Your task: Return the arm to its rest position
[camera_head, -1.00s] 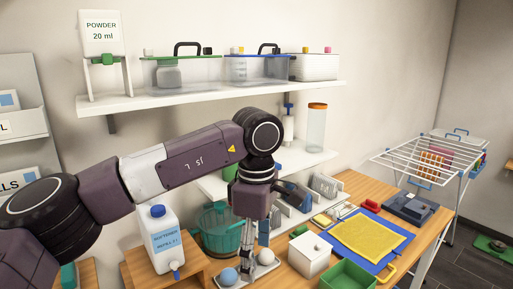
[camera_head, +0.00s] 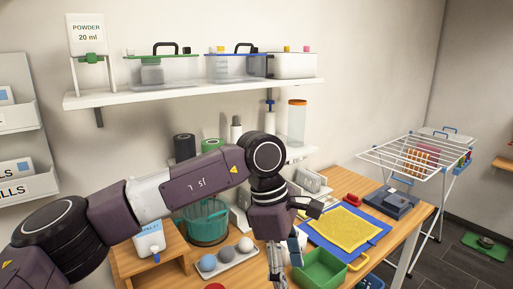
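My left arm (camera_head: 195,183) comes in from the left and bends down at the elbow-like joint over the workbench. Its gripper (camera_head: 278,272) points downward at the bottom of the view, right of the white tray with balls (camera_head: 222,269). The fingers are narrow and partly cut off by the lower edge, so their opening is unclear. No held object is visible. My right gripper is not in view.
A green bin (camera_head: 321,268) and a yellow cloth (camera_head: 345,228) on a blue mat lie right of the gripper. A teal basket (camera_head: 207,222) and a refill jug (camera_head: 149,240) stand left. A wall shelf (camera_head: 200,91) is above; a drying rack (camera_head: 418,160) stands right.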

